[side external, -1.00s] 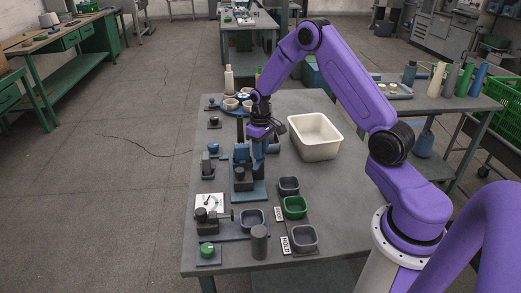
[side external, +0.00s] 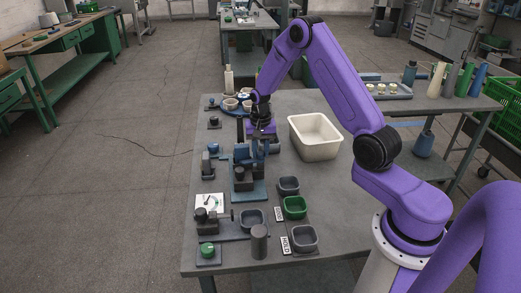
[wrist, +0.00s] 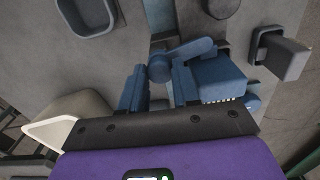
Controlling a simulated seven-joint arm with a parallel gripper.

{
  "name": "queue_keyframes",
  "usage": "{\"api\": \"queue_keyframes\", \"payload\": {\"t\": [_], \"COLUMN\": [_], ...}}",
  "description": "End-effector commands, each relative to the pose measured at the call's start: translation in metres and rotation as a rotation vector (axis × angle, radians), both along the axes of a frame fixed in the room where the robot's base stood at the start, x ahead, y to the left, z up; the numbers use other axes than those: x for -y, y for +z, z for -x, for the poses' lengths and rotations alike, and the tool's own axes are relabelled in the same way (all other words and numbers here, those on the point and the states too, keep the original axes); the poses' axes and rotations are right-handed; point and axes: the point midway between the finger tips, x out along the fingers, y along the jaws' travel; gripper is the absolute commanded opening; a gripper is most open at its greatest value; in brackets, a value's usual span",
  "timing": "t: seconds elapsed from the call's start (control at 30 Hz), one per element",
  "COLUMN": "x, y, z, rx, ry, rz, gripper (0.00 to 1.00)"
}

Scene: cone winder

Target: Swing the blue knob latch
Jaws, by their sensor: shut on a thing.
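The blue knob latch shows in the wrist view as a round blue knob (wrist: 160,69) with a flat blue arm (wrist: 195,48) reaching to the right. My gripper (wrist: 157,88) has its two blue fingers shut on the knob, one at each side. In the side external view my gripper (side external: 260,142) points down at the blue-based fixture (side external: 259,190) near the middle of the table. There the knob itself is too small and too hidden by my fingers to make out. A blue block (wrist: 218,78) sits right beside the right finger in the wrist view.
A cream bin (side external: 314,125) stands to the right of the fixture. Grey and green trays (side external: 294,207) stand in front of it, with a dark grey cylinder (side external: 259,243) near the front edge. A white dial plate (side external: 209,203) lies at left.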

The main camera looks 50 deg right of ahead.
Motion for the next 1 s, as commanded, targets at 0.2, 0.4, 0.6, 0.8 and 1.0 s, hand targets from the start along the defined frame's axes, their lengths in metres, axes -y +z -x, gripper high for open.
{"api": "queue_keyframes", "payload": {"t": [0.2,0.4,0.6,0.8,1.0], "x": [0.0003,0.0003,0.0006,0.0007,0.0008], "y": [0.001,0.0011,0.0011,0.0012,0.0012], "z": [-0.001,-0.0011,-0.0012,-0.0012,-0.0012], "rx": [0.003,0.004,0.005,0.005,0.005], "ry": [-0.128,-0.196,-0.223,-0.227,-0.227], "rz": [0.001,0.002,0.001,0.001,0.001], "gripper": [0.0,0.0,0.0,0.0,0.37]}}
